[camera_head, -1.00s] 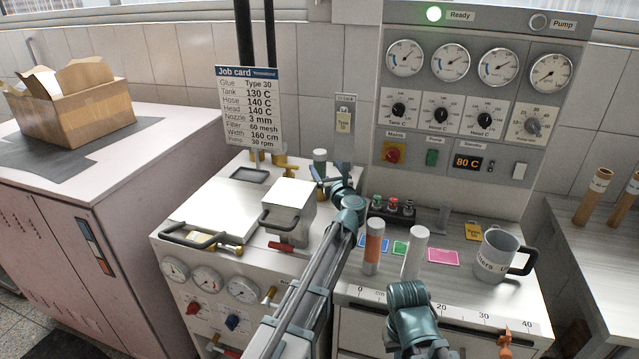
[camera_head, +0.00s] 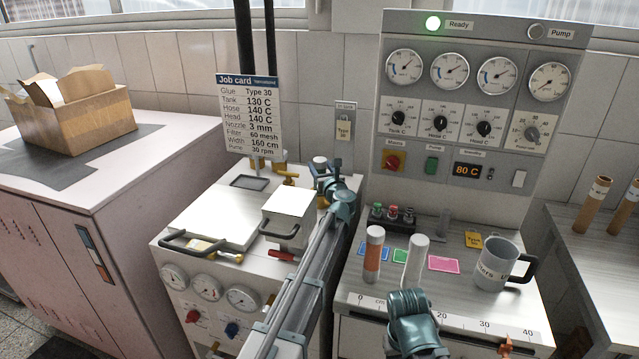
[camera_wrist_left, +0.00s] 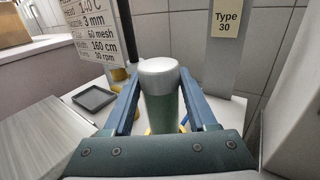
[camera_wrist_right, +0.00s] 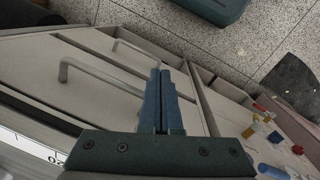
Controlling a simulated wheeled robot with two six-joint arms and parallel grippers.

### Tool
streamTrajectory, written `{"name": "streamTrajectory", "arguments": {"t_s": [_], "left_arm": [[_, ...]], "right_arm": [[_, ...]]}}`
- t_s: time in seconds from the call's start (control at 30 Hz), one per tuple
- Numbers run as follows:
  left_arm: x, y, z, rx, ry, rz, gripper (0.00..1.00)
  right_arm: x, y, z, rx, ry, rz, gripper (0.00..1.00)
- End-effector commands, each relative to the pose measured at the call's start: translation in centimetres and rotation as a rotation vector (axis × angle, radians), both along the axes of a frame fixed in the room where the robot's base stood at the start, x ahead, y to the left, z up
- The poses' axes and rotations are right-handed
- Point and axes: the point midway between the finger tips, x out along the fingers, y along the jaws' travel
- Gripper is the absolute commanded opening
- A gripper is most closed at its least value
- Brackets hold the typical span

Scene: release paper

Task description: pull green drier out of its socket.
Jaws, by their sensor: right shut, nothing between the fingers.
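The green drier (camera_wrist_left: 160,105) is an upright green cylinder with a pale grey top. It stands in the middle of the left wrist view; its lower end and socket are hidden by my gripper. Its pale top (camera_head: 319,161) shows in the head view at the back of the machine. My left gripper (camera_wrist_left: 160,78) is open, with one finger on each side of the drier and narrow gaps; I cannot tell whether either finger touches. It also shows in the head view (camera_head: 325,180). My right gripper (camera_wrist_right: 163,80) is shut and empty, above the front of the drawers.
The job card (camera_head: 250,115) stands left of the drier, with brass fittings (camera_head: 285,174) below it. A white lidded box (camera_head: 290,206) is in front. The control panel (camera_head: 475,100) rises at the right. A red tube (camera_head: 373,258), white tube (camera_head: 416,262) and grey mug (camera_head: 496,264) stand on the right counter.

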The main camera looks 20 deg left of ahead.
Motion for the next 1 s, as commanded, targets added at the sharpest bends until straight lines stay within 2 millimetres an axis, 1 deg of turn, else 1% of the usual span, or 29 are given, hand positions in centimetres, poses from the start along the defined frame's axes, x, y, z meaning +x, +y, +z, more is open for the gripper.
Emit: {"name": "streamTrajectory", "arguments": {"t_s": [0.03, 0.17, 0.2, 0.3, 0.57, 1.0], "left_arm": [[0.0, 0.0, 0.0, 0.0, 0.0, 0.0, 0.47], [0.0, 0.0, 0.0, 0.0, 0.0, 0.0, 0.23], [0.0, 0.0, 0.0, 0.0, 0.0, 0.0, 0.16], [0.0, 0.0, 0.0, 0.0, 0.0, 0.0, 0.0], [0.0, 0.0, 0.2, 0.0, 0.0, 0.0, 0.0], [0.0, 0.0, 2.3, 0.0, 0.0, 0.0, 0.0]], "right_arm": [[0.0, 0.0, 0.0, 0.0, 0.0, 0.0, 0.0], [0.0, 0.0, 0.0, 0.0, 0.0, 0.0, 0.0], [0.0, 0.0, 0.0, 0.0, 0.0, 0.0, 0.0], [0.0, 0.0, 0.0, 0.0, 0.0, 0.0, 0.0], [0.0, 0.0, 0.2, 0.0, 0.0, 0.0, 0.0], [0.0, 0.0, 2.3, 0.0, 0.0, 0.0, 0.0]]}}
